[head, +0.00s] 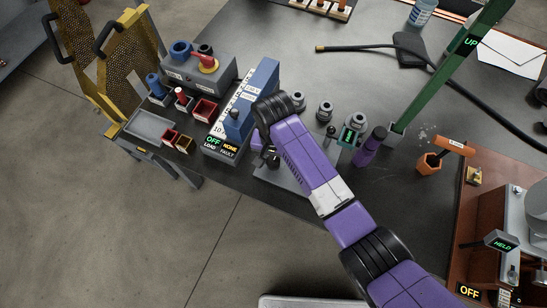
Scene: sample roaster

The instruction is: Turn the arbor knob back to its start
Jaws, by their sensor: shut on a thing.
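My purple arm reaches from the lower right to a grey base plate (292,179) at the table's front edge. My gripper (261,145) is below the black wrist joint, at the left end of this plate, and mostly hidden by the arm. It is shut on a small dark knob (272,159), which I take to be the arbor knob. The knob's pointer and turn angle cannot be made out. A small display with green text (348,137) stands at the right of the plate, too small to read surely.
Close left stands a blue scale unit (262,80) with a screen reading OFF and NONE. Several grey metal knobs (325,111) stand behind the arm. A purple cylinder (371,147) and a green post (440,75) are to the right.

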